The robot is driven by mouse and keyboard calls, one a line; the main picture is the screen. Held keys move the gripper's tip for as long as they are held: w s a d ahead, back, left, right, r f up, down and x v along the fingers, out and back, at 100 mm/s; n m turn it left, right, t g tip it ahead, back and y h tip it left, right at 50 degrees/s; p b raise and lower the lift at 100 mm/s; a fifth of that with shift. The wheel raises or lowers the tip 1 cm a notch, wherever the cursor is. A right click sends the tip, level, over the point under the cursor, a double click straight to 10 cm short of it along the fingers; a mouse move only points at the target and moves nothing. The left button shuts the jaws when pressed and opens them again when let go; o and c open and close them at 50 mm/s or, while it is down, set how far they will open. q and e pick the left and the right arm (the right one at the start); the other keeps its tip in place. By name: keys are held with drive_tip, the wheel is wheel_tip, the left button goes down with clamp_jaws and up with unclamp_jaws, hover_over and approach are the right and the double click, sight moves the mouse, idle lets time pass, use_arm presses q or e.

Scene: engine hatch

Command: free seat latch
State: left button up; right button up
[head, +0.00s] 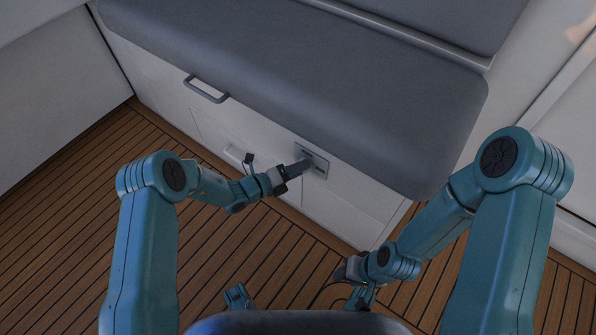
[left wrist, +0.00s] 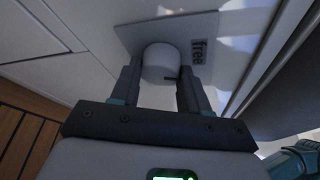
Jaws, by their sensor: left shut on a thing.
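The seat latch has a grey plate (head: 320,166) on the white front of the seat base, below the grey cushion. In the left wrist view the plate (left wrist: 226,33) carries a round pale knob (left wrist: 160,62) and the word "free" to the right of the knob. My left gripper (head: 303,166) reaches the plate, with its two fingers on either side of the knob, shut on it. The knob is hidden by the gripper in the head view. My right gripper (head: 352,290) hangs low, well away from the latch; its jaws are too unclear to tell.
The grey cushion (head: 270,75) overhangs the latch from above. The slatted wood floor (head: 70,240) is clear.

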use_arm(q)
drive_tip(key=shift+f+n+h+b, duration=0.1)
drive_tip(key=shift+n+h+b, duration=0.4)
drive_tip(key=shift+n, duration=0.5)
drive_tip(key=o, duration=1)
drive_tip(key=shift+o, duration=0.2)
drive_tip(key=shift+a, duration=0.15)
drive_tip(key=p+v, duration=0.4)
drive_tip(key=v, duration=1.2)
drive_tip(key=shift+a, duration=0.1)
